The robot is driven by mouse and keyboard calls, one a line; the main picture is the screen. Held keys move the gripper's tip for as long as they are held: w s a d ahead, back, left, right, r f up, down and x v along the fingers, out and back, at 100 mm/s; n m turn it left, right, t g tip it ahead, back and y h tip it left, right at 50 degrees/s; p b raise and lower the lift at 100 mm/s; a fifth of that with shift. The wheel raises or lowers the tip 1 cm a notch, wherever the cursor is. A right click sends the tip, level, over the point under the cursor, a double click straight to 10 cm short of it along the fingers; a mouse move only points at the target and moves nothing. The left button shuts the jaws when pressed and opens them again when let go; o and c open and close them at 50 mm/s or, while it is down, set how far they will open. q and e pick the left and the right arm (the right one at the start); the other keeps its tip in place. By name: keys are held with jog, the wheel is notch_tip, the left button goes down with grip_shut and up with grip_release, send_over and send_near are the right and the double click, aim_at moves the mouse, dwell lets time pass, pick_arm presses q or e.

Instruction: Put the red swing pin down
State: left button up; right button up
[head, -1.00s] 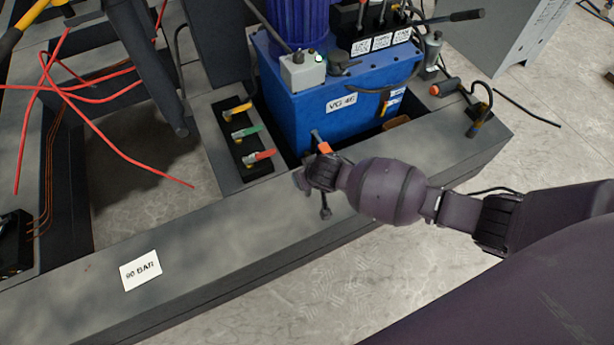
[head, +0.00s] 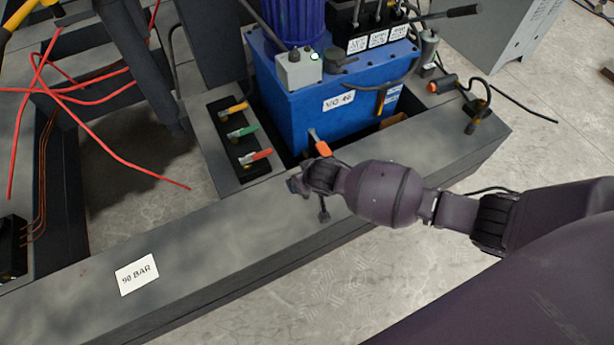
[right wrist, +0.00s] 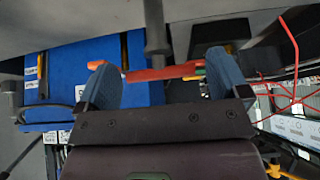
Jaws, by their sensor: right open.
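The red swing pin (head: 259,156) lies at the near end of a black rack (head: 226,135), beside a green and a yellow one. My right gripper (head: 298,186) is just right of and nearer than the rack, above the grey beam, its fingers partly hidden by the wrist. In the right wrist view my right gripper (right wrist: 158,80) has its fingers spread apart. A red bar (right wrist: 160,73) shows across the gap between them; I cannot tell whether it touches either finger. My left gripper is out of view.
A blue power unit (head: 340,100) stands behind the gripper, with an orange-handled part (head: 322,149) close by the wrist. Red cables (head: 90,95) hang at the left. The grey beam (head: 215,235) with a "90 BAR" label (head: 137,274) is clear in front.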

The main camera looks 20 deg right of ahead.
jog(key=shift+r, duration=0.3)
pick_arm(q)
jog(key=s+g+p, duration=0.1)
jog(key=p, duration=0.4)
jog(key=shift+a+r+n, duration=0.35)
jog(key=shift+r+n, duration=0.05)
pick_arm(e)
jog(key=v, duration=1.1)
jog(key=shift+s+r, duration=0.3)
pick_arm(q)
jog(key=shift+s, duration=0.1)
